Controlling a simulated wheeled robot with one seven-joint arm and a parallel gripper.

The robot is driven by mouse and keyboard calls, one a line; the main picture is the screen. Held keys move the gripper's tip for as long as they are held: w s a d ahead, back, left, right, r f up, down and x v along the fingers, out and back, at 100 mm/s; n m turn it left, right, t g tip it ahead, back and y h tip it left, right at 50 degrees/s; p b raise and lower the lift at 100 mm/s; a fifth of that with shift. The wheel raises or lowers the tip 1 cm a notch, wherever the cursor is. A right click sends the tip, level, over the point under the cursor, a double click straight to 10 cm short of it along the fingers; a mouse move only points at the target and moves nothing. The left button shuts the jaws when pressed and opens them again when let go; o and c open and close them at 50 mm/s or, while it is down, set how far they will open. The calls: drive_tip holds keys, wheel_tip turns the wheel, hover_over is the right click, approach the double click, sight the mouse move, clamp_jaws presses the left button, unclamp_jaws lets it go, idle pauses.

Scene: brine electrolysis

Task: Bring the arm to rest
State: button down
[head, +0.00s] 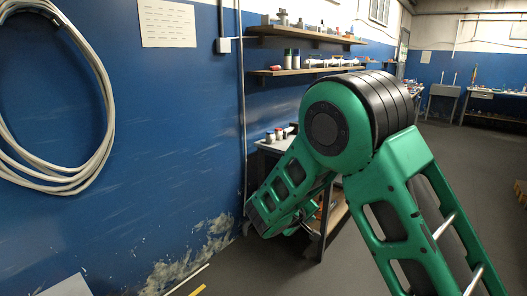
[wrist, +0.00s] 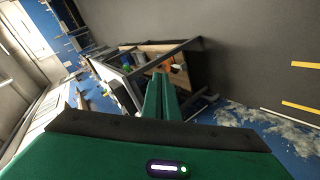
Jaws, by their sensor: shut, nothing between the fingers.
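My green arm is folded at a large elbow in the middle of the head view. Its forearm slopes down to the left, and the end of the arm is hidden behind it there. My gripper (wrist: 161,98) shows in the wrist view as two green fingers side by side, closed together and empty. They point towards a dark-framed table (wrist: 182,44) and touch nothing that I can make out. The same table (head: 320,238) stands partly hidden behind my arm in the head view.
A blue wall (head: 160,150) runs along the left, with a coiled pale hose (head: 100,110) hung on it. Shelves (head: 305,72) with bottles are above the table. Benches (head: 490,105) stand far right. The grey floor (head: 470,175) at right is largely open.

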drive_tip(key=s+d+r+m+g+y, duration=0.1)
drive_tip(key=s+d+r+m+g, duration=0.25)
drive_tip(key=s+d, duration=0.75)
drive_tip(key=s+d+r+m+g, duration=0.35)
drive_tip(key=s+d, duration=0.45)
drive_tip(key=d, duration=0.5)
drive_tip(key=s+r+m+g+y, duration=0.1)
drive_tip(key=s+m+y, duration=0.1)
drive_tip(key=s, duration=1.1)
drive_tip(key=s+d+r+m+g+y, duration=0.1)
drive_tip(key=s+r+m+y, duration=0.1)
drive_tip(key=s, duration=1.2)
drive_tip(key=shift+s+m+y, duration=0.2)
drive_tip(key=shift+m+y, duration=0.2)
drive_tip(key=shift+y, duration=0.2)
